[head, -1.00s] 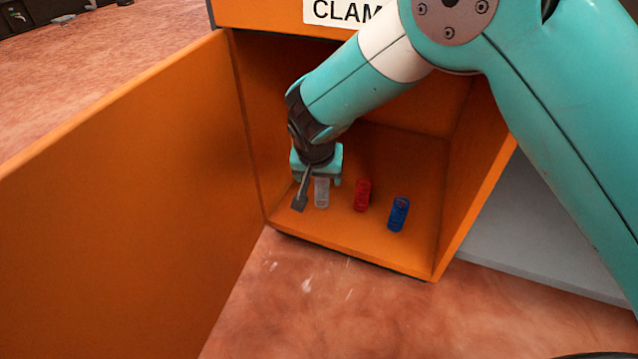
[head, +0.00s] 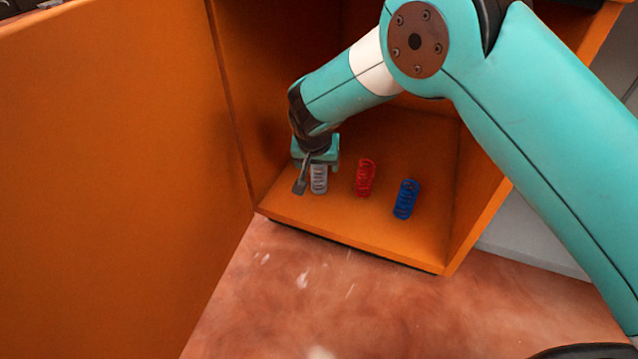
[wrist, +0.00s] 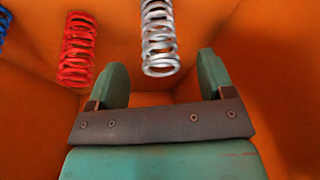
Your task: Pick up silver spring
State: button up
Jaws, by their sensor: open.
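The silver spring (head: 319,180) stands upright on the floor of the orange box, at the left of a row of springs. My gripper (head: 314,180) is at the spring inside the box, with one dark finger to its left in the head view. The other finger is hidden there. In the wrist view my gripper (wrist: 160,80) is open, with two green finger pads apart. The silver spring (wrist: 159,38) shows between and beyond the pads, and I see no contact with either.
A red spring (head: 365,178) and a blue spring (head: 405,199) stand to the right in the same box. The box's orange side walls (head: 490,185) and the large open orange door (head: 110,150) at the left bound the space. The reddish floor in front is clear.

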aim_at(319, 169)
jog(key=shift+b+x, duration=2.85)
jog(key=shift+w+r, duration=0.15)
jog(key=c, duration=1)
jog(key=shift+r, duration=0.15)
jog(key=shift+c, duration=0.2)
